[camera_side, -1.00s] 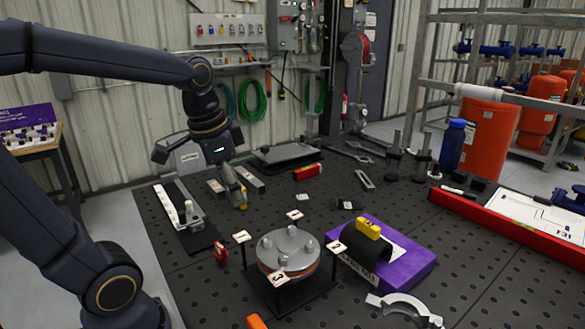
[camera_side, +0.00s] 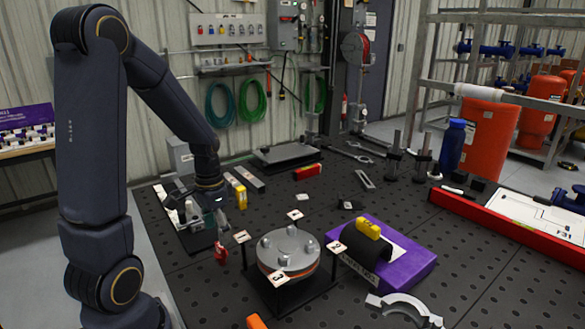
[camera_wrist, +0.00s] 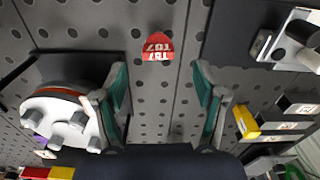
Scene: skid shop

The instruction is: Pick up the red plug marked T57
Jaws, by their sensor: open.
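The red plug (camera_side: 221,252) stands on the perforated table, left of the round flange stand. In the wrist view the red plug (camera_wrist: 157,46) lies ahead of the fingertips, roughly centred between them; its white lettering is inverted and too small to read surely. My gripper (camera_side: 216,222) is just behind and above the plug in the side view, pointing down. In the wrist view my gripper (camera_wrist: 160,85) has its two green-padded fingers spread wide with nothing between them.
A grey round flange (camera_side: 288,250) with studs stands close right of the plug, with numbered tags around it. A dark plate with fittings (camera_side: 190,236) lies to the left. A purple block (camera_side: 405,265) is further right. A yellow-ended bar (camera_side: 241,197) lies behind.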

